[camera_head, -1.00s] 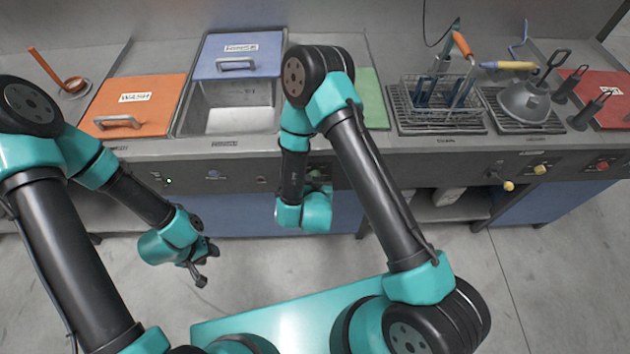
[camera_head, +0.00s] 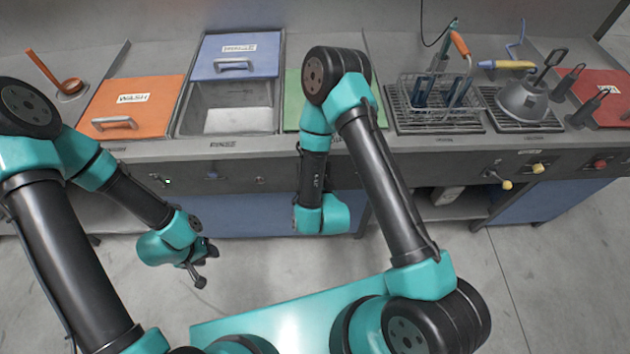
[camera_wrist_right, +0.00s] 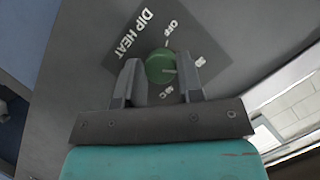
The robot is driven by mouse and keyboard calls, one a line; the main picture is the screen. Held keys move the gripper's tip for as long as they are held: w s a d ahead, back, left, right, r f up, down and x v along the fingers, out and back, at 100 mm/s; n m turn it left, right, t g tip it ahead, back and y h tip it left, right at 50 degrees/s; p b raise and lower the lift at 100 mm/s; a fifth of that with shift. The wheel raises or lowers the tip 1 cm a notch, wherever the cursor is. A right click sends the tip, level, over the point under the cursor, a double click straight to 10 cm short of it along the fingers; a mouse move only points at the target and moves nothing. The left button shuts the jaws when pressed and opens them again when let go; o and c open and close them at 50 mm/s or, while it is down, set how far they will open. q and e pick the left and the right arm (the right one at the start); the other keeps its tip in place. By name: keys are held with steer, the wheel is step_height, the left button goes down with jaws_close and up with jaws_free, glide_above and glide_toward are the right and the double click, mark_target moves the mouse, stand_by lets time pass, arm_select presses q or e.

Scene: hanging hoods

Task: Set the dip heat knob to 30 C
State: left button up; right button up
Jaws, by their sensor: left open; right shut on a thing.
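The dip heat knob (camera_wrist_right: 160,66) is round and green. It sits on a dark plate lettered DIP HEAT (camera_wrist_right: 135,35) in the right wrist view. Its light pointer line faces right, away from the OFF mark and near the small number labels, which are hard to read. My right gripper (camera_wrist_right: 158,80) is shut on the knob, one finger on each side. In the head view the right forearm hides the knob and right fingertips. My left gripper (camera_head: 203,262) is open and empty, low in front of the bench at the left.
The bench front (camera_head: 235,172) carries other knobs, with yellow ones (camera_head: 506,184) at the right. On top are an orange lid (camera_head: 133,103), a blue lid (camera_head: 225,55), a green lid (camera_head: 292,98) and a wire basket (camera_head: 440,98). Floor in front is clear.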

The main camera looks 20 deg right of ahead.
steer(key=o, duration=0.9)
